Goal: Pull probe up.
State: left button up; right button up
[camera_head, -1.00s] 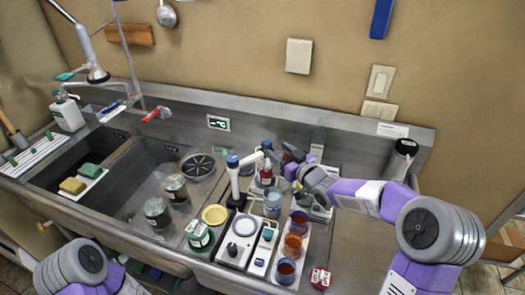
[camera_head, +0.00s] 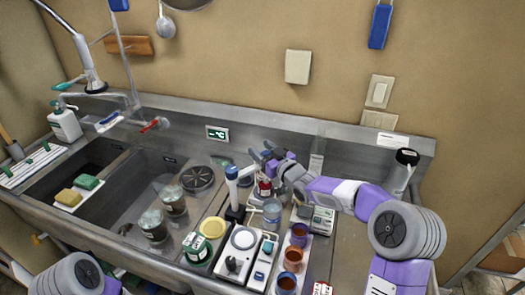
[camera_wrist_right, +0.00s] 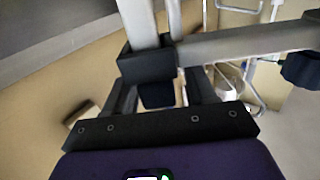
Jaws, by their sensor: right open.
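The probe stand has a pale post (camera_head: 235,192) with a blue top, and its arm reaches right toward a blue-capped part (camera_head: 254,153). A blue beaker (camera_head: 271,211) stands below on the counter. My right gripper (camera_head: 270,153) is open, at the height of the arm's end and partly covering it. In the right wrist view, a black clamp block (camera_wrist_right: 148,64) on a pale upright rod (camera_wrist_right: 138,20) lies ahead, near and between the open fingers; contact cannot be told. A grey bar runs right from it to a black knob (camera_wrist_right: 300,69). The probe's lower end is hidden. My left gripper is out of view.
A white hotplate (camera_head: 238,253) and a row of coloured cups (camera_head: 292,258) crowd the counter in front. A red bottle (camera_head: 264,187) and a grey meter (camera_head: 322,220) stand close below the gripper. Sink basins lie left; a black-topped cylinder (camera_head: 402,172) stands right.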

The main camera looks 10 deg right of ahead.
grip_shut()
notch_tip(320, 180, up, 6)
jog(key=p, duration=0.3)
jog(key=shift+r, duration=0.15)
jog(key=shift+c, duration=0.6)
grip_release()
jog(key=shift+o, duration=0.6)
